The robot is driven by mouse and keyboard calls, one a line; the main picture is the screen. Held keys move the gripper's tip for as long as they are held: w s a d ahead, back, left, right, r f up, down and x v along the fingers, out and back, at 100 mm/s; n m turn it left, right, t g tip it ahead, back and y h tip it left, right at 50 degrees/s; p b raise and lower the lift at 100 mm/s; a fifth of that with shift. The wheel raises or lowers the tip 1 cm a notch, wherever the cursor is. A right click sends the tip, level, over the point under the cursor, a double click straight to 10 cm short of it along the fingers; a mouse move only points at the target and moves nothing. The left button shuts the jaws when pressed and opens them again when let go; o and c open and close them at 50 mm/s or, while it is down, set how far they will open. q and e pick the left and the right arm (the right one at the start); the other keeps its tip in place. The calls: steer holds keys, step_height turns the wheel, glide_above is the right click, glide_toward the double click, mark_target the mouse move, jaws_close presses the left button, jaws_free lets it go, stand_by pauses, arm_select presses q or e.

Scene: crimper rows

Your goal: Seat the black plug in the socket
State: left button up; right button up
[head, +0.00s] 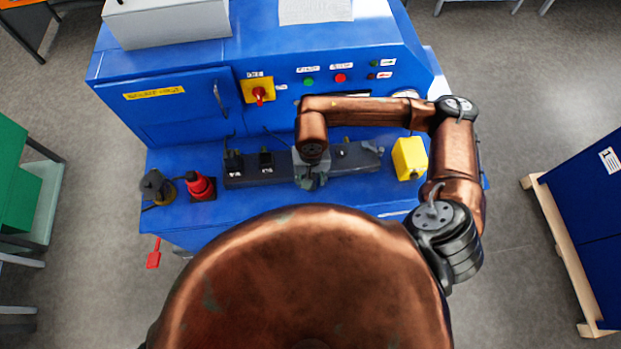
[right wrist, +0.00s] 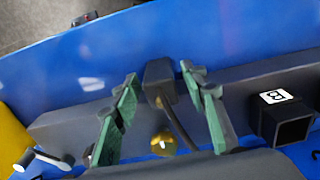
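A dark grey block (right wrist: 160,75), possibly the black plug, shows between my right gripper's fingertips in the right wrist view, with a dark cable or rod (right wrist: 176,122) running from it. My right gripper (right wrist: 159,76) has its green fingers apart, with a gap on each side of the block; I cannot see contact. In the head view my right gripper (head: 311,180) is over the dark strip (head: 345,158), and the arm hides what is below. A square black socket (right wrist: 288,125) with a white label sits to the right in the wrist view. My left gripper is not in view.
The strip also carries another black socket (head: 233,163) at its left. A red plug-like part (head: 199,185) and a dark round part (head: 154,186) stand left of it. A yellow block (head: 409,158) is at the right. A brass knob (right wrist: 163,143) shows between the fingers.

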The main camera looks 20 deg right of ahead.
mark_target(311, 178)
steer(key=shift+w+r, duration=0.1)
steer(key=shift+r, duration=0.4)
step_height(311, 178, up, 10)
steer(key=b, duration=0.3)
steer(key=shift+r+b, duration=0.2)
steer(key=shift+b, duration=0.2)
steer(key=shift+o, duration=0.4)
steer(key=shift+r, duration=0.1)
steer(key=f+p, duration=0.1)
steer(key=f, duration=0.3)
steer(key=f+p, duration=0.1)
steer(key=f, duration=0.1)
steer(key=shift+s+a+f+p, duration=0.15)
steer(key=shift+s+a+p, duration=0.05)
steer(key=shift+a+p, duration=0.1)
steer(key=f+p, duration=0.1)
steer(key=f, duration=0.2)
steer(key=f+p, duration=0.1)
steer(key=f, duration=0.1)
steer(key=shift+w+d+p, duration=0.2)
steer(key=shift+d+p, duration=0.1)
steer(key=shift+d, duration=0.05)
steer(key=shift+f, duration=0.25)
steer(key=shift+c, duration=0.4)
jaws_close()
